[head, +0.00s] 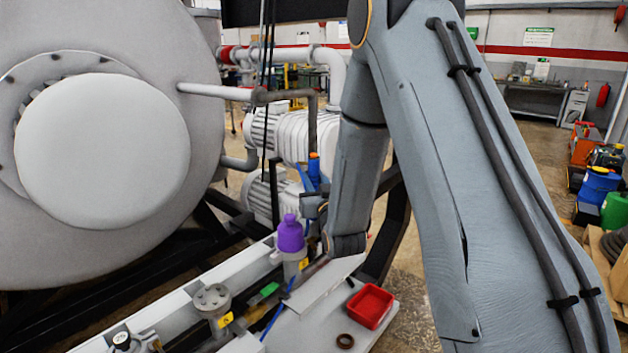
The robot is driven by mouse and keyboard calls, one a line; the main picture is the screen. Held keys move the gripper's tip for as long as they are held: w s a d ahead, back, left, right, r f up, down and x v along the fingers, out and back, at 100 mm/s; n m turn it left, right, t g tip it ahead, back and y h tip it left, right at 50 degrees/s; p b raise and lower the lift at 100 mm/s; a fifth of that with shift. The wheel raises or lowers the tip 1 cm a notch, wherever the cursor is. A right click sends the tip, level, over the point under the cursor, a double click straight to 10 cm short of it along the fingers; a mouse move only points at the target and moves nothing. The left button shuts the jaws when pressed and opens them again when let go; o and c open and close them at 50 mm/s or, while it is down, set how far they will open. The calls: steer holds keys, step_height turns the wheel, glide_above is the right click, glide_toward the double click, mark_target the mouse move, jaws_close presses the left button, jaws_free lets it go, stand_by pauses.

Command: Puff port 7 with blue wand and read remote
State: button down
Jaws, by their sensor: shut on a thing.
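The blue wand (314,170), with an orange top, stands roughly upright in my gripper (315,206). The jaws are shut on it, though my own wrist partly hides them. A thin blue line (276,318) runs below, down past the rail. My gripper is just right of and above a purple-capped fitting (290,236) on the rail. A yellow tag (303,264) is beside that fitting, and another yellow tag (225,320) is by a grey flanged port (212,300) nearer me. I cannot read the numbers surely, so port 7 is not certain. I cannot make out the remote.
The big grey furnace vessel (100,150) fills the left. A red tray (369,306) and a brown ring (345,341) lie on a light bench right of the rail. A small green piece (269,289) sits on the rail. Pipes and pumps stand behind my gripper.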

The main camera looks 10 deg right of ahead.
steer(key=shift+f, duration=0.15)
stand_by(0.3)
steer(key=c, duration=1.4)
jaws_free()
steer(key=shift+o, duration=0.2)
steer(key=shift+s+f+b, duration=0.1)
steer(key=shift+b, duration=0.2)
steer(key=s+b, duration=0.2)
steer(key=s, duration=0.5)
steer(key=shift+s+f, duration=0.3)
steer(key=shift+f, duration=0.05)
